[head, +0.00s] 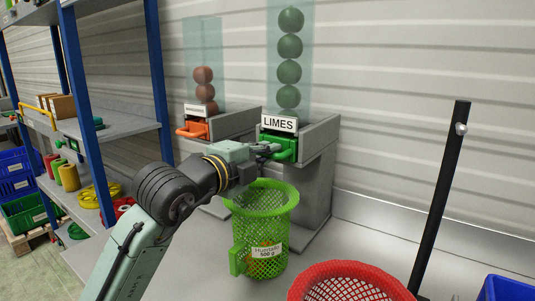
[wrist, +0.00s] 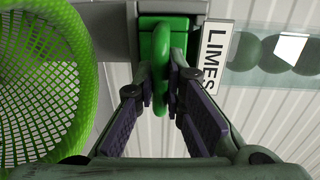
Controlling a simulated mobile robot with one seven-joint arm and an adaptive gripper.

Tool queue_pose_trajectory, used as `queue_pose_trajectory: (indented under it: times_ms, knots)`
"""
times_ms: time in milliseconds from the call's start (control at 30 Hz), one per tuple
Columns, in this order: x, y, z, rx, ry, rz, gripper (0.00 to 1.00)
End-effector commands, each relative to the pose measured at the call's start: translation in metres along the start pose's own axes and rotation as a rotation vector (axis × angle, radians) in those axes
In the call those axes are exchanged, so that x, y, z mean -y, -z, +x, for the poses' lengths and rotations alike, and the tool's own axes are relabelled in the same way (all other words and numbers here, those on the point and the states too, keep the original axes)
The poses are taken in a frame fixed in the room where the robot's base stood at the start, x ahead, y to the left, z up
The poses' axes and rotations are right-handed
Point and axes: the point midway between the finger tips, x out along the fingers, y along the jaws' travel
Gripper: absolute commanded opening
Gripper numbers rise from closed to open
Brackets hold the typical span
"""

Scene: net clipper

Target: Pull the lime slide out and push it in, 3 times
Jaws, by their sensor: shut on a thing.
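The lime slide is a green block with a looped handle (head: 282,148) under the white LIMES label (head: 279,123). In the head view it sits at the front of the grey dispenser below a clear tube of green limes (head: 289,46). My gripper (head: 270,150) reaches it from the left. In the wrist view the green handle (wrist: 162,70) stands between the two fingers of my gripper (wrist: 161,92), which are shut on it. How far the slide is out of its housing is hard to tell.
A green mesh basket (head: 262,225) with a label stands just below my gripper. A second dispenser with an orange slide (head: 192,130) is to the left. A red basket (head: 350,282), a black post (head: 440,195) and a blue bin (head: 506,289) are at the right.

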Motion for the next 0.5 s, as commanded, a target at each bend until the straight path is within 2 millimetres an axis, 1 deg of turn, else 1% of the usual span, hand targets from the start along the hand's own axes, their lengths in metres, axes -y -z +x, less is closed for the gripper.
queue_pose_trajectory:
  times_ms: [500]
  knots:
    - [-0.004,0.0,-0.037,0.001,0.001,0.0,0.0]
